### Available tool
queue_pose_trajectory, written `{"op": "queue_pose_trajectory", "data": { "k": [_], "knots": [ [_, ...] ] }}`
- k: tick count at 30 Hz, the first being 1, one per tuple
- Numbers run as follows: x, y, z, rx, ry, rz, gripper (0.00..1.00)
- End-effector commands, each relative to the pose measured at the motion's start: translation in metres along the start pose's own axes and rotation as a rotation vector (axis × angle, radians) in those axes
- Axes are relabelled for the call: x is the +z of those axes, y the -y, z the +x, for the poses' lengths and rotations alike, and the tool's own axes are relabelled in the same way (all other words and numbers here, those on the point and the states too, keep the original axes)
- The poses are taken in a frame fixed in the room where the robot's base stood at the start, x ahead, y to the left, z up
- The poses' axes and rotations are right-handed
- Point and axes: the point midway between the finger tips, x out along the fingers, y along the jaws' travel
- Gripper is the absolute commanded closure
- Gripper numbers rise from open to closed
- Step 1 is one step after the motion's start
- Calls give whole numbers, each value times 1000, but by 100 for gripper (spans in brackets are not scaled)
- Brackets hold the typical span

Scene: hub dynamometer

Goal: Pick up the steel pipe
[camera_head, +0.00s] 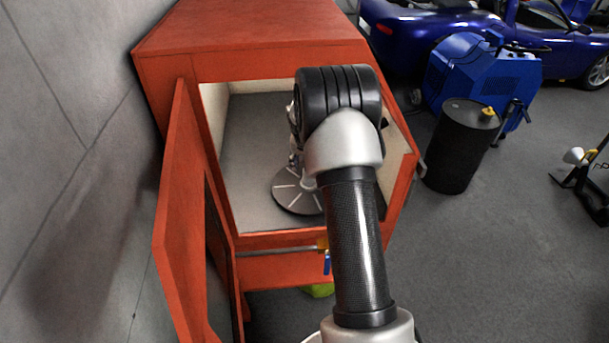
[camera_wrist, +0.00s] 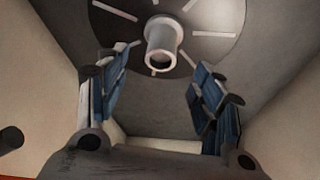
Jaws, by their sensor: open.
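In the wrist view a short, pale grey steel pipe (camera_wrist: 162,36) is at the middle of a dark round disc (camera_wrist: 215,30) with light radial strips. My gripper (camera_wrist: 158,76) is open, with its two blue-padded fingers spread wide. The pipe shows beyond the fingertips and between their lines; I see no contact. In the head view my arm reaches into an open orange cabinet (camera_head: 250,40), and the disc (camera_head: 293,197) lies on its grey floor. There the arm hides the pipe and most of my gripper.
The cabinet's orange door (camera_head: 178,215) stands open at left, near the grey wall (camera_head: 60,150). The cabinet walls and top enclose my gripper closely. A black drum (camera_head: 460,150), a blue machine (camera_head: 480,75) and a blue car (camera_head: 415,40) are at right. Grey floor is clear at lower right.

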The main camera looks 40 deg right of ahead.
Motion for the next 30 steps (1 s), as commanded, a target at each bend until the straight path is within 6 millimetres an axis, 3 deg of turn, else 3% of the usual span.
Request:
{"op": "queue_pose_trajectory", "data": {
  "k": [3, 11, 19, 30],
  "knots": [
    [2, 0, 26, 1, 3, 0, 39],
    [0, 0, 47, 0, 1, 0, 39],
    [-2, 3, 87, 0, 2, -1, 39],
    [-3, 3, 96, -1, 1, -1, 39]
  ]
}}
